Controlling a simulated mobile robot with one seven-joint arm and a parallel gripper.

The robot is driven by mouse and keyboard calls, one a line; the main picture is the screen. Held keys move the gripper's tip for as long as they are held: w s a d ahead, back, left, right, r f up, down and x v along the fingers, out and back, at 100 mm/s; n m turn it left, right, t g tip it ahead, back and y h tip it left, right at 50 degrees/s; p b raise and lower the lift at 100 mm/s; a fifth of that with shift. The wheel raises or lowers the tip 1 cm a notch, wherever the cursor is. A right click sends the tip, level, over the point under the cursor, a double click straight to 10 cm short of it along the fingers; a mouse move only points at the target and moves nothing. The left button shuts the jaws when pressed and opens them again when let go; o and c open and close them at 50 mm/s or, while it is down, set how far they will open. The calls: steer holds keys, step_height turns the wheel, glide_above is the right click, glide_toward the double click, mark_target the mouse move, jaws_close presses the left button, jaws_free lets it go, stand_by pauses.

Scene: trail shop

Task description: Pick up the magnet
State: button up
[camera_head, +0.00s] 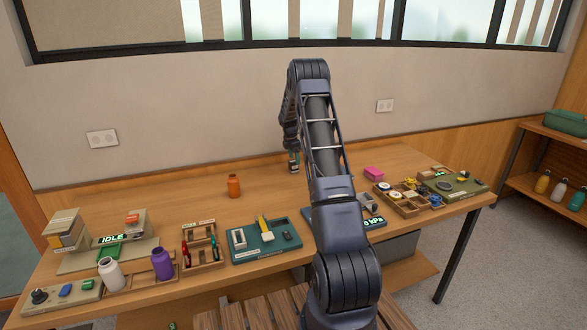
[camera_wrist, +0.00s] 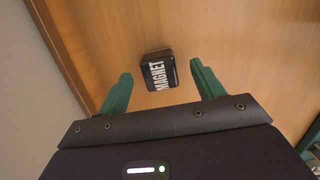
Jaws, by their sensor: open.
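The magnet (camera_wrist: 155,84) is a small black block with rounded edges and white MAGNET lettering. In the wrist view it rests on the wooden tabletop, between and slightly beyond the two green fingertips. My gripper (camera_wrist: 160,72) is open, with a clear gap on each side of the magnet. In the head view my gripper (camera_head: 293,157) points down over the back middle of the table, near the wall. A small dark shape just under the fingers there appears to be the magnet, but it is too small to read.
An orange bottle (camera_head: 234,186) stands alone to the left on the table (camera_head: 185,197). A pink block (camera_head: 373,174) lies to the right. The wall is close behind.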

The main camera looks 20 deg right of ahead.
mark_target(294, 161)
step_height(294, 161, down, 5)
steer(key=shift+w+r, duration=0.1)
steer(key=shift+w, duration=0.05)
steer(key=c, duration=1.2)
steer(key=shift+o, duration=0.2)
steer(key=shift+r, duration=0.1)
